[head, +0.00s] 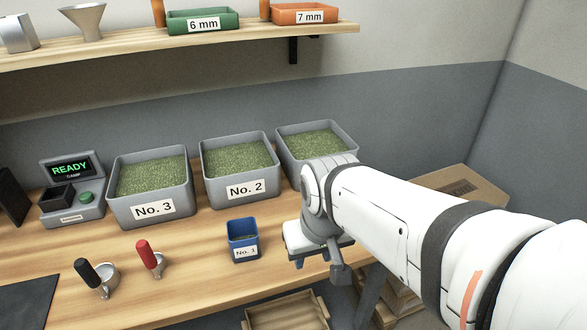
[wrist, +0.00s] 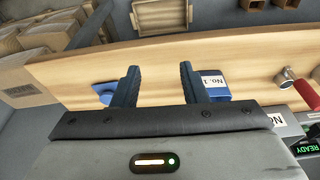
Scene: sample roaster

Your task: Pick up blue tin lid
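A flat blue piece, which looks like the blue tin lid (wrist: 103,93), lies on the wooden bench in the wrist view, partly hidden behind the left finger. I cannot make it out in the head view, where my arm covers that part of the bench. The small blue tin labelled No. 1 (head: 243,239) stands open on the bench, left of my gripper (head: 336,268). The tin also shows in the wrist view (wrist: 214,80), partly behind the right finger. In the wrist view my gripper (wrist: 159,70) is open, with only bare bench seen between its fingers.
Grey bins No. 3 (head: 151,190), No. 2 (head: 241,172) and a third (head: 352,142) stand behind. A red-handled scoop (head: 149,258) and a black-handled one (head: 95,278) lie left. A wooden crate (head: 287,311) is below the front edge. Cardboard boxes (head: 455,188) stand right.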

